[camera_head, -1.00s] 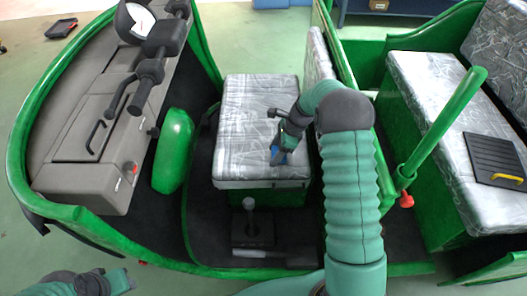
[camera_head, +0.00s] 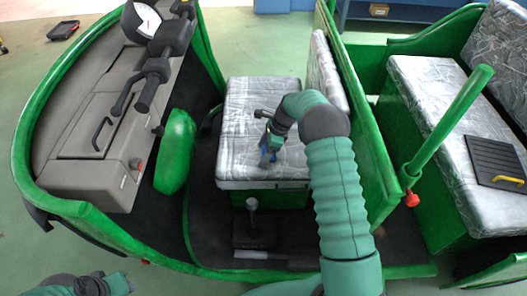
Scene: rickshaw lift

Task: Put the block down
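I cannot tell whether the block touches the cushion. My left gripper (camera_head: 118,284) is at the bottom left edge, away from the seat, and its fingers are too small to read.
The green rickshaw frame surrounds the seat. A gear lever (camera_head: 252,205) stands in front of it. The steering handlebar (camera_head: 152,75) is at the left. A passenger bench (camera_head: 430,105) with a black board (camera_head: 495,160) is at the right. The cushion's left part is clear.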

